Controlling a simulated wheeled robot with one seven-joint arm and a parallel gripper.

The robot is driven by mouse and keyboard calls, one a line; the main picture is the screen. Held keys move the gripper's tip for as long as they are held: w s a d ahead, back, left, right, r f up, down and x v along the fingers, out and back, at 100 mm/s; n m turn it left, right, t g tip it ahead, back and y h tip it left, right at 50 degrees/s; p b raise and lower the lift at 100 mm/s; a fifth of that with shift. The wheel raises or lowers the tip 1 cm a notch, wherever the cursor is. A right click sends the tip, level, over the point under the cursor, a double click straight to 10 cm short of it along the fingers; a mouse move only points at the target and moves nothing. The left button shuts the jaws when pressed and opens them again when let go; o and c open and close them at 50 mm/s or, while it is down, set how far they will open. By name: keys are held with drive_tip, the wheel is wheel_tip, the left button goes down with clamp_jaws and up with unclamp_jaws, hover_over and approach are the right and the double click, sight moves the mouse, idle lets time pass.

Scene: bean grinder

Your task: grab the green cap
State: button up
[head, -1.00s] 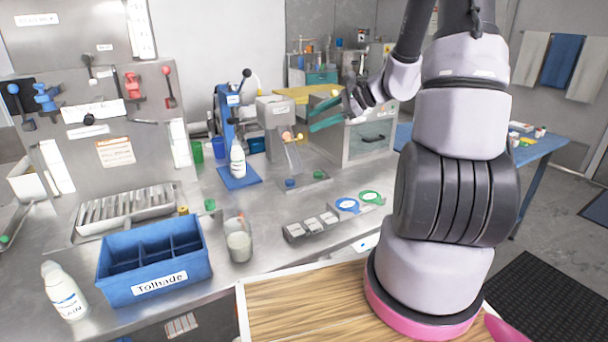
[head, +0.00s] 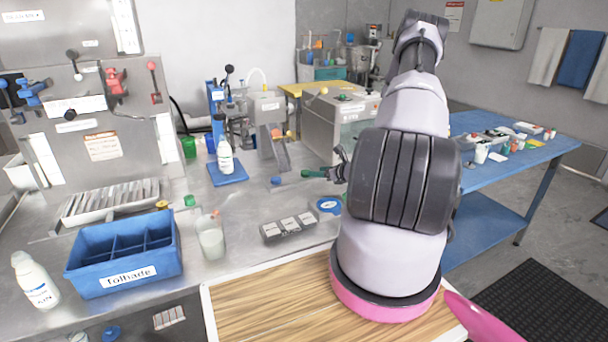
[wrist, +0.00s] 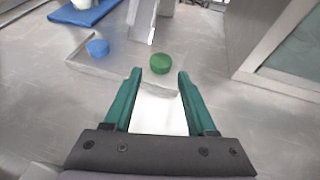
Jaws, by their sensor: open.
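In the head view my gripper (head: 315,174) is low over the counter in front of the grinder, and the cap there cannot be made out.
The grinder's metal chute (head: 275,150) stands behind the caps. A grey box machine (head: 335,125) is at the right.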

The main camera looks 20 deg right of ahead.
sight(309, 178)
drive_tip(key=shift+f+x, duration=0.15)
drive_tip(key=shift+x, duration=1.55)
drive_tip(key=shift+f+x, duration=0.1)
drive_tip(key=shift+x, duration=1.65)
drive_tip(key=shift+s+d, duration=0.1)
drive_tip(key=shift+d, duration=0.05)
clamp_jaws()
